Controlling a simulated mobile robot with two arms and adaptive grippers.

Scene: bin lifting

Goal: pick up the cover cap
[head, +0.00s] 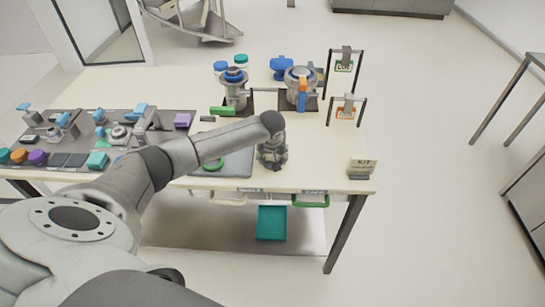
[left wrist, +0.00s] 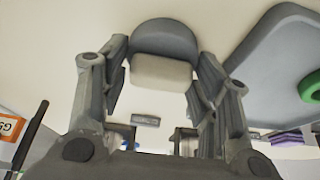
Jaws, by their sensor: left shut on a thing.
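My left gripper (head: 273,158) points down over the front right part of the bench, to the right of a grey tray. In the left wrist view its two fingers (left wrist: 163,75) are shut on a grey, round-edged piece with a pale lower face, which I take to be the cover cap (left wrist: 165,38). In the head view the gripper mostly hides this piece. I cannot tell whether it touches the bench top. My right gripper is not in view.
The grey tray (head: 238,168) holds a green ring (head: 212,164). Pump-like equipment (head: 301,84) and two framed tags stand behind. A small sign (head: 361,168) stands at the front right corner. A fixture board (head: 78,158) with several parts lies left.

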